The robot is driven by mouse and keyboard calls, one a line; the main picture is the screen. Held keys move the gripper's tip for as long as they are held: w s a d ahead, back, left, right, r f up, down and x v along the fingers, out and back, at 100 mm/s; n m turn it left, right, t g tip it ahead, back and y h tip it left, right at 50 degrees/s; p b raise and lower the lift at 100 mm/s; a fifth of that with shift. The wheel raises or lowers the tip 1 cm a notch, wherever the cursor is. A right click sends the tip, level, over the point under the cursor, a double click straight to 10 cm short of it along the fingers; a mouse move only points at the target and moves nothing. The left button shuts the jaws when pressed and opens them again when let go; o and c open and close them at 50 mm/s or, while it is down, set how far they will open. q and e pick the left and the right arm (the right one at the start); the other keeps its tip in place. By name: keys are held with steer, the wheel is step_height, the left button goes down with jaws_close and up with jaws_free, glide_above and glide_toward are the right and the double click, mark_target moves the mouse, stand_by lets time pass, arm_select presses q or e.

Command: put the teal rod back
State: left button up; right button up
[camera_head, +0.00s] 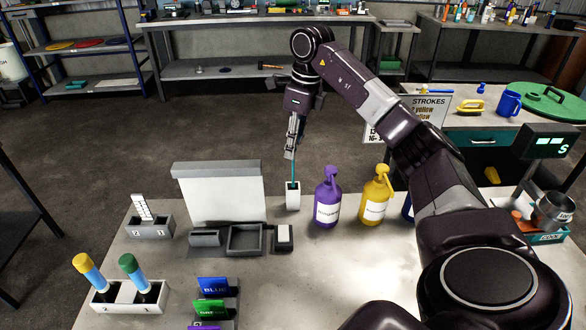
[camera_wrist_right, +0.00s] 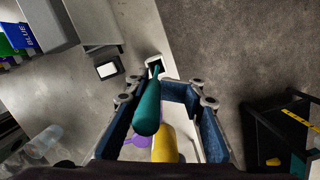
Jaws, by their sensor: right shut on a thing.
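The teal rod (camera_head: 294,170) is upright below my right gripper (camera_head: 291,150), which is shut on its upper part. Its lower end meets the dark opening of a small white holder (camera_head: 293,200) on the bench; I cannot tell how deep it goes. In the right wrist view the thick end of the teal rod (camera_wrist_right: 147,110) is close to the camera between the blue-padded fingers. Its thin end points at the opening of the white holder (camera_wrist_right: 155,66). My left gripper is not in view.
A purple bottle (camera_head: 327,200) and a yellow bottle (camera_head: 375,200) stand right of the holder. A white panel (camera_head: 219,193) with grey trays stands to its left. A rack (camera_head: 128,296) with yellow- and green-topped tools is at front left.

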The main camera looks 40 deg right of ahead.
mark_target(293, 167)
steer(key=shift+a+f+p, duration=0.1)
steer(key=shift+f+p, duration=0.3)
steer(key=shift+f, duration=3.15)
steer(key=o, duration=1.2)
steer(key=shift+o, duration=0.2)
step_height(293, 167, up, 12)
steer(key=s+d+b, duration=0.1)
steer(key=shift+s, duration=0.3)
